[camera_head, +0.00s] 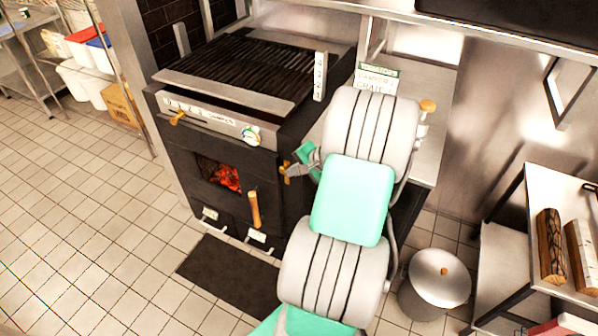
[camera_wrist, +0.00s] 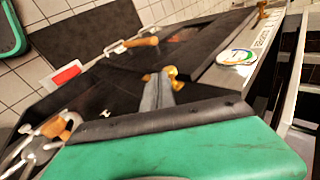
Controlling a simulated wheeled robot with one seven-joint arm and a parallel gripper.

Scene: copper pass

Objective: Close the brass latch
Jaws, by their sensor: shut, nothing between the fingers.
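The brass latch (camera_head: 286,172) is on the right side of the black charcoal oven's front (camera_head: 226,195). In the wrist view the latch (camera_wrist: 172,73) shows at the tips of my gripper, with brass visible on both sides of the grey fingers. My gripper (camera_head: 297,169) is shut and empty, close against the latch in the head view. I cannot tell whether they touch. The fingers hide part of the latch, so its exact angle is unclear. The oven door has a wooden handle (camera_head: 254,209), also in the wrist view (camera_wrist: 142,42), and a window with glowing coals (camera_head: 224,177).
A grill grate (camera_head: 243,68) tops the oven, with a round dial (camera_head: 251,137) on its front panel. A lidded steel pot (camera_head: 436,281) stands on the floor at right. A log table (camera_head: 565,200) is at far right. The tiled floor at left is clear around a dark mat (camera_head: 228,277).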

